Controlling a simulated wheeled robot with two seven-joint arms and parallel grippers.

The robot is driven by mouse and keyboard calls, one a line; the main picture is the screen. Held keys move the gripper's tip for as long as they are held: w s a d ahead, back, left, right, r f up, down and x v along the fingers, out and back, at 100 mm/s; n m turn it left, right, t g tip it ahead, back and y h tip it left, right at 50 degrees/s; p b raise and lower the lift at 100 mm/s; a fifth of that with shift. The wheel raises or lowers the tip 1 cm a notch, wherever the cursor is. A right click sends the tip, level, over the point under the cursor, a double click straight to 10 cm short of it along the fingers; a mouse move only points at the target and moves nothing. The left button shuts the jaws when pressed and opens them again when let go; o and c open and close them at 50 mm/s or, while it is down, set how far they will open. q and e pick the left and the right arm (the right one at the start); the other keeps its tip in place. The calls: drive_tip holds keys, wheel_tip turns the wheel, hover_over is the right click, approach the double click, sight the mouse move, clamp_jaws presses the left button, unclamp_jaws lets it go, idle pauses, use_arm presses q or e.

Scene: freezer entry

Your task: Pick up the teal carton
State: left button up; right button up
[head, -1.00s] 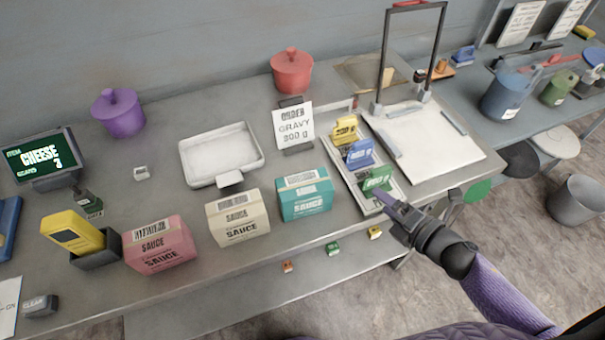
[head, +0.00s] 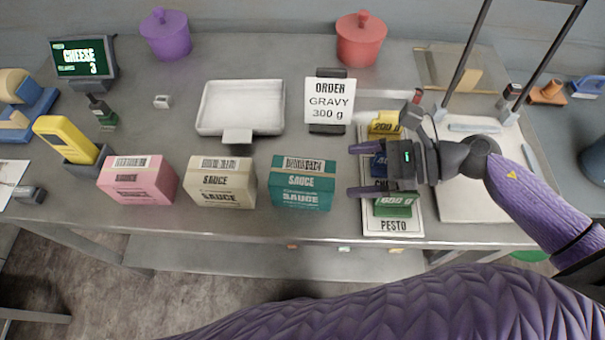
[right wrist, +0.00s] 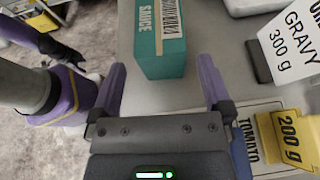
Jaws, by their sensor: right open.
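The teal carton (head: 301,186), marked SAUCE, stands upright on the grey counter, right of a cream carton (head: 223,184) and a pink carton (head: 139,183). My right gripper (head: 354,170) is open and empty, just right of the teal carton, with its fingers pointing left at it. In the right wrist view the teal carton (right wrist: 160,40) lies ahead of and between the two purple fingers, apart from them. My left gripper is not clearly seen in the head view; a dark gripper of mine (right wrist: 65,55) shows at the left of the right wrist view, its jaws too small to judge.
A tray of weights (head: 393,227) lies under my right gripper, with a yellow weight (head: 385,123) and a green weight (head: 393,205). An order sign (head: 329,101) and a white scale pan (head: 241,106) stand behind the cartons. Counter in front of the cartons is narrow.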

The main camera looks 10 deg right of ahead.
sight(316, 173)
drive_tip(key=x, duration=0.8)
drive_tip(key=shift+a+r, duration=0.1)
drive_tip(key=shift+a, duration=0.15)
drive_tip(key=c, duration=1.1)
